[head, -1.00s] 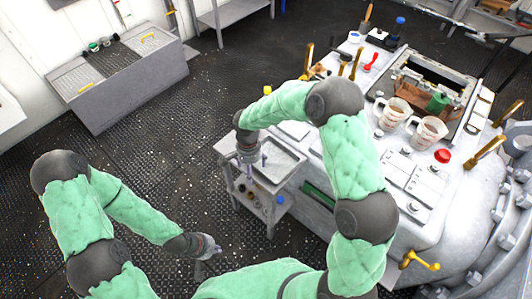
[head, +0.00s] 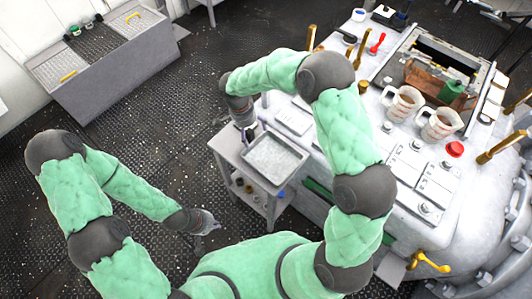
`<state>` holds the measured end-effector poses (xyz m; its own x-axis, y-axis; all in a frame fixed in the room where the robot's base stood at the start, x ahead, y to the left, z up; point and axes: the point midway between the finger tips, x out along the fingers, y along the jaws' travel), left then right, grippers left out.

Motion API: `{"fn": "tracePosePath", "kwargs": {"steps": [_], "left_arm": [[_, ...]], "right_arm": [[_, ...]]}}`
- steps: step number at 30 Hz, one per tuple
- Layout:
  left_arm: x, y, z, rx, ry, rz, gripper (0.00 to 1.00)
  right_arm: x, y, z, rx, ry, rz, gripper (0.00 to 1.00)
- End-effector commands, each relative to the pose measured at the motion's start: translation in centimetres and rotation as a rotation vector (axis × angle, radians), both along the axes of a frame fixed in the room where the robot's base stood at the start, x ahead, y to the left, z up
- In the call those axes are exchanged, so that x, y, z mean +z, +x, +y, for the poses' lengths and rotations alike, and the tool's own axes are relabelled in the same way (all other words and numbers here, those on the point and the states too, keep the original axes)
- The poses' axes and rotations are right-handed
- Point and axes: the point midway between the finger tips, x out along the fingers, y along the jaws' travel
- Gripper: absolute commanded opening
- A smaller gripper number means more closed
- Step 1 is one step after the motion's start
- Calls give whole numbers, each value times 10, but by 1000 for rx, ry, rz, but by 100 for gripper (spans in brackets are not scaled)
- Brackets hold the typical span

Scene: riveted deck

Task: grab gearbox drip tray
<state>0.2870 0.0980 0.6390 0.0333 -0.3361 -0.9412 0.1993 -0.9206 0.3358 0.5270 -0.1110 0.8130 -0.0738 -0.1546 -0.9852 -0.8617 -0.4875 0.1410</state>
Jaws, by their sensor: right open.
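The drip tray, a shallow grey square tray (head: 275,160), lies on top of a small grey cart in the middle of the head view. It looks empty. My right gripper (head: 253,131) points down at the tray's far left corner and is open. I cannot tell whether its fingers touch the rim. My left gripper (head: 211,224) hangs low over the floor, left of the cart and apart from it. Its fingers are too small to read.
The cart (head: 228,150) has a lower shelf with small items. A large pale gearbox housing (head: 405,220) stands close at its right, with measuring jugs (head: 403,104), a red cap (head: 455,149) and brass handles. A grey bench (head: 110,75) stands far left. Open deck floor lies left of the cart.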

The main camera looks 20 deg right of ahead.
Motion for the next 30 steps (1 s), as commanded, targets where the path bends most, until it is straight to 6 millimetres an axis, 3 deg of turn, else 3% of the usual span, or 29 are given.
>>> {"fn": "tracePosePath", "kwargs": {"steps": [12, 20, 28, 30], "left_arm": [[-21, 0, 0, 0, 0, 0, 0], [-21, 0, 0, 0, 0, 0, 0], [-21, 0, 0, 0, 0, 0, 0], [-21, 0, 0, 0, 0, -1, 0]], "right_arm": [[-48, 0, -8, 0, 1, 0, 87], [-49, 0, -9, 0, 1, 0, 87], [-49, 0, -9, 0, 1, 0, 11], [-50, 0, -9, 0, 1, 0, 9]]}}
